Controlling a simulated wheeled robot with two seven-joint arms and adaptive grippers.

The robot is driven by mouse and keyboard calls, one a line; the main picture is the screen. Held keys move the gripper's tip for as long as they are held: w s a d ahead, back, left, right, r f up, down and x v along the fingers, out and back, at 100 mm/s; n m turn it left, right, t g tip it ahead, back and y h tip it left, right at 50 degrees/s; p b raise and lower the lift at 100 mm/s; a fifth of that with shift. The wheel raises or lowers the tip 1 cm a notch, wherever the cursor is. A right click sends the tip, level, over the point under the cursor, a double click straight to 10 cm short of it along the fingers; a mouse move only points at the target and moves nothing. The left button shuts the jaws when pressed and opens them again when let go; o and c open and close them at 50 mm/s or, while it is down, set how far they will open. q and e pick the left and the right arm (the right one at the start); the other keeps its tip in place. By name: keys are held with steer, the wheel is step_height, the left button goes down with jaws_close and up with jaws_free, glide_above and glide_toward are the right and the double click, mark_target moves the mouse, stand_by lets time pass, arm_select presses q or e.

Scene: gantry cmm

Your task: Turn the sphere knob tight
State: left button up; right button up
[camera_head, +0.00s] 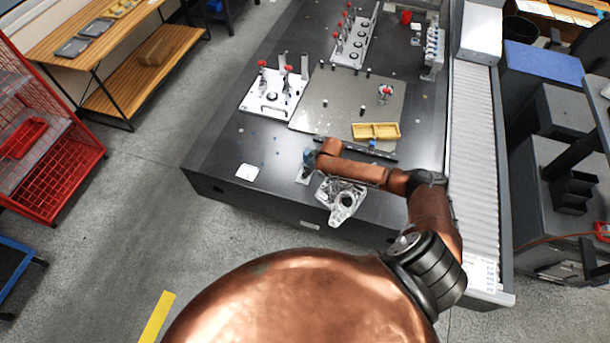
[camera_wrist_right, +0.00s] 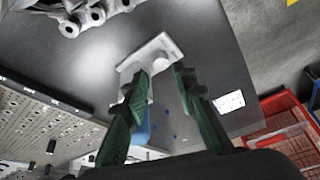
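My right gripper (camera_wrist_right: 164,72) shows in the right wrist view as two green-padded fingers with a gap between them. They point at a small pale bracket (camera_wrist_right: 160,47) on the dark table. A pale rounded part shows beside the left finger, partly hidden by it. My left gripper is not in view.
A grey metal casting (camera_head: 342,198) lies close to my right arm at the table's front edge. A perforated plate (camera_head: 335,110), a yellow tray (camera_head: 376,131) and clamp fixtures (camera_head: 272,92) stand farther back.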

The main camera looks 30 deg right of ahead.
steer(key=x, duration=0.6)
steer(key=shift+b, duration=0.35)
jaws_close()
